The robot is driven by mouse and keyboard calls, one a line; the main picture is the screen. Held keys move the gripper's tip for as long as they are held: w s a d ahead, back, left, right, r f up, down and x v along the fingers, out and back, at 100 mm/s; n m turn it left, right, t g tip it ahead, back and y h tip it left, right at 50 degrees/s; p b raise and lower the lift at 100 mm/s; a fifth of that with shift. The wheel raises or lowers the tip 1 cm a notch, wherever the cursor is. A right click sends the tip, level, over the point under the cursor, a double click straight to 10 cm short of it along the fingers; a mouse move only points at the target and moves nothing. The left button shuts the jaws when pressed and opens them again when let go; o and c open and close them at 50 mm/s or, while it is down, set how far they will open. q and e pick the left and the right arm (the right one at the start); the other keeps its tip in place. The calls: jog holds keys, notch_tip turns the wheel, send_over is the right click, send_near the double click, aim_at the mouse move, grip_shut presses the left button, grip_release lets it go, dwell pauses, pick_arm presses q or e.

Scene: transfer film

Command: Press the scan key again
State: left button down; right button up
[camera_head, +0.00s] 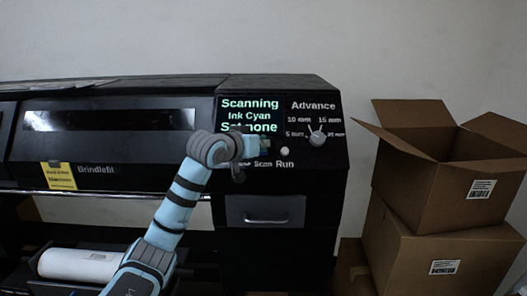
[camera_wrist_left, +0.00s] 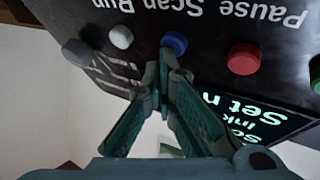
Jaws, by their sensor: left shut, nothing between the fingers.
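The scan key is a round blue button (camera_wrist_left: 174,43) under the word Scan in the left wrist view, where the panel appears upside down. My left gripper (camera_wrist_left: 165,62) is shut and empty, its fingertips right at the blue button's edge; I cannot tell whether they touch it. In the head view my left gripper (camera_head: 257,147) is in front of the panel and hides the blue button, above the Scan label (camera_head: 262,164). The display (camera_head: 250,113) reads "Scanning", "Ink Cyan" and a partly covered "Set none". My right gripper is not in view.
A red button (camera_wrist_left: 245,58) by Pause and a white button (camera_wrist_left: 121,37) by Run flank the blue one. The Advance dial (camera_head: 317,138) is to the right on the printer (camera_head: 110,160). Open cardboard boxes (camera_head: 430,190) are stacked at the right.

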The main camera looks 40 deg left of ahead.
pick_arm(q)
jog(key=shift+s+d+r+p, duration=0.35)
jog(key=shift+s+r+p, duration=0.1)
jog(key=shift+r, duration=0.15)
jog(key=s+d+r+p, duration=0.2)
jog(key=s+r, duration=0.1)
jog(key=shift+r, duration=0.25)
jog(key=shift+w, duration=0.1)
dwell(0.8)
